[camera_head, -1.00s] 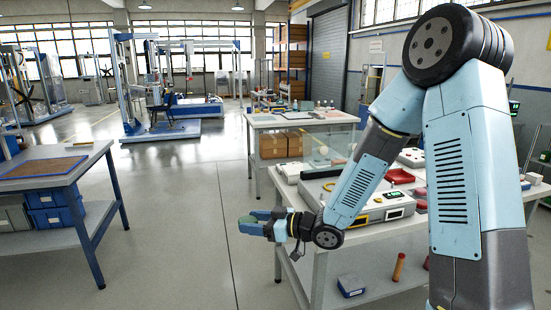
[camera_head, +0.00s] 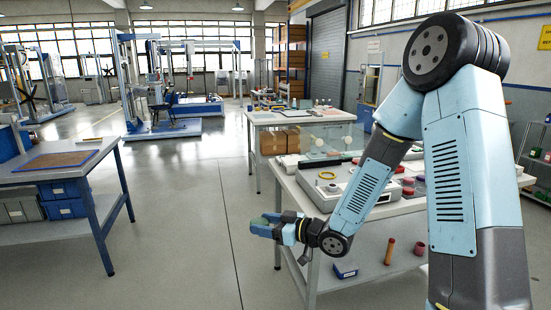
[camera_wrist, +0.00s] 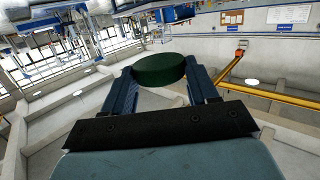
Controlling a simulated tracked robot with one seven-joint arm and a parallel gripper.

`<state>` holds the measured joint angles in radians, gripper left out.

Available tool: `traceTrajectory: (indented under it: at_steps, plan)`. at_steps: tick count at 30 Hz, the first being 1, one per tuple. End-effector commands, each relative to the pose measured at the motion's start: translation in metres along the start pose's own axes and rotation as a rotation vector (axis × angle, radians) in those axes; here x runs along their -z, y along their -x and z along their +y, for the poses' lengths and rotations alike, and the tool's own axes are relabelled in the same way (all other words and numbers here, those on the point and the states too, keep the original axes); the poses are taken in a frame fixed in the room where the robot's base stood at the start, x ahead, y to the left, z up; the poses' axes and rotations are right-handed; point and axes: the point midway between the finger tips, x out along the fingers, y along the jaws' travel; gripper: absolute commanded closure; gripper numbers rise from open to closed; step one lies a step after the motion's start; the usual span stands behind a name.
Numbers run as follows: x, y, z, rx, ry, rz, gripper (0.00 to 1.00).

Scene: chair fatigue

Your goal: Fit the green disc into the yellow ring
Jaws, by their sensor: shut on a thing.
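My gripper (camera_head: 265,226) is shut on the green disc (camera_wrist: 158,70), which sits between its two fingertips in the wrist view. In the head view the disc shows only as a small green patch at the gripper's end. The gripper is in the air over the aisle, left of the right-hand table. The yellow ring (camera_head: 327,175) lies flat on the light grey device on that table, to the right of and above my gripper in the picture. The disc and the ring are well apart.
The light grey device (camera_head: 318,193) stands on the right-hand table (camera_head: 290,190). A clear box (camera_head: 330,140) is behind it. A blue box (camera_head: 344,270) and a red cylinder (camera_head: 390,251) are on the lower shelf. A blue-legged table (camera_head: 100,160) stands left. The floor between is clear.

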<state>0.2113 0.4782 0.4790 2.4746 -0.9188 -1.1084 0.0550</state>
Motion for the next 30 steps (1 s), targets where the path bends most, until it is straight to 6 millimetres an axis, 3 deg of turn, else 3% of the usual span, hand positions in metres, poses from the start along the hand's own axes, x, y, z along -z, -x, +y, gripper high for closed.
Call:
traceTrajectory:
  at_steps: [8, 21, 30]
  plan:
    - [-0.043, 0.032, 0.054, -0.241, -0.040, -0.003, 0.73]
    - [-0.144, 0.111, 0.190, -0.839, -0.125, -0.002, 0.73]
    - [-0.186, 0.146, 0.248, -1.096, -0.163, 0.000, 0.73]
